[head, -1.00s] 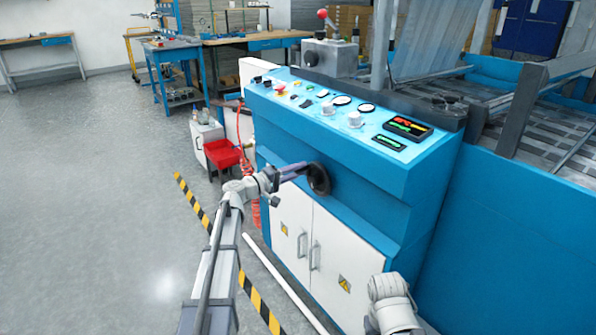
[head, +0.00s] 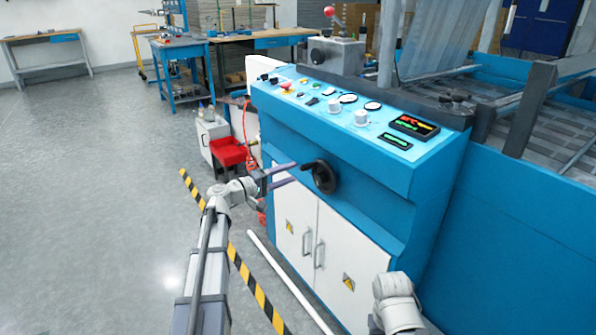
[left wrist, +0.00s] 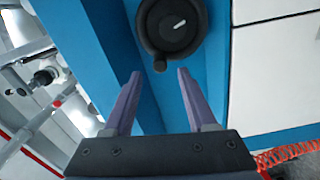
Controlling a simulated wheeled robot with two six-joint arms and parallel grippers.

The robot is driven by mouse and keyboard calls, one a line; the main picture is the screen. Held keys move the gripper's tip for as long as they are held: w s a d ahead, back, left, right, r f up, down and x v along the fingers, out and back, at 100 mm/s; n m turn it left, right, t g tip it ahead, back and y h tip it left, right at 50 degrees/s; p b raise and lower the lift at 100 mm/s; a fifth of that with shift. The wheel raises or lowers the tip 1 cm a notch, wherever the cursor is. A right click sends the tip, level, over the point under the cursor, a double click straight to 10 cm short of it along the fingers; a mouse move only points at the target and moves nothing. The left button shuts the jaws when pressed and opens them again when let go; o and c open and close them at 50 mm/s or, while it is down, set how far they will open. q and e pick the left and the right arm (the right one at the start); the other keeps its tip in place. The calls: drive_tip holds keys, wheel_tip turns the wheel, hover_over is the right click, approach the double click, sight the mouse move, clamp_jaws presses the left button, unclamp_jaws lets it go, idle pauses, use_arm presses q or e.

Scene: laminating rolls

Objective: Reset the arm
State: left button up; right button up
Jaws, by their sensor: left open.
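My left gripper (head: 282,174) is open and empty in front of the blue machine (head: 300,130). Its fingers point toward the black handwheel (head: 324,177) on the machine's front and stop short of it. In the left wrist view the open fingers (left wrist: 158,88) have the round black handwheel (left wrist: 172,28) beyond their tips, with its small knob just above the gap between them. Part of my right arm shows at the bottom right of the head view; its gripper is out of the frame.
The control panel (head: 345,105) with dials and buttons tops the machine. White cabinet doors (head: 330,250) are below the handwheel. A red bin (head: 228,152) and an orange coiled hose (left wrist: 290,153) are nearby. Yellow-black tape (head: 245,275) marks the floor. Open floor lies left.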

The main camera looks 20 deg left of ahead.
use_arm(q)
drive_tip(key=shift+v, duration=0.85)
drive_tip(key=s+d+f+m+g+y, duration=0.1)
drive_tip(key=s+d+f+m+g, duration=0.3)
drive_tip(key=d, duration=0.4)
drive_tip(key=s+d+f+m+g+y, duration=0.1)
drive_tip(key=s+d+f+g, duration=0.2)
drive_tip(key=s+d+f, duration=0.5)
drive_tip(key=s+d+f+m+g+y, duration=0.1)
drive_tip(key=s+d+f+m+g, duration=0.25)
drive_tip(key=d, duration=0.55)
drive_tip(key=s+f+m+g+y, duration=0.2)
drive_tip(key=s+f+y, duration=0.15)
drive_tip(key=s, duration=0.45)
drive_tip(key=s+f+m+g+y, duration=0.25)
drive_tip(key=s+y, duration=0.25)
drive_tip(key=s, duration=0.3)
wheel_tip(320, 180, up, 34)
drive_tip(key=p, duration=3.4)
drive_tip(key=shift+s+a+n+t+y+p, duration=0.2)
drive_tip(key=shift+s+n+t+y+p, duration=0.1)
drive_tip(key=shift+y+p, duration=0.05)
drive_tip(key=shift+c, duration=0.6)
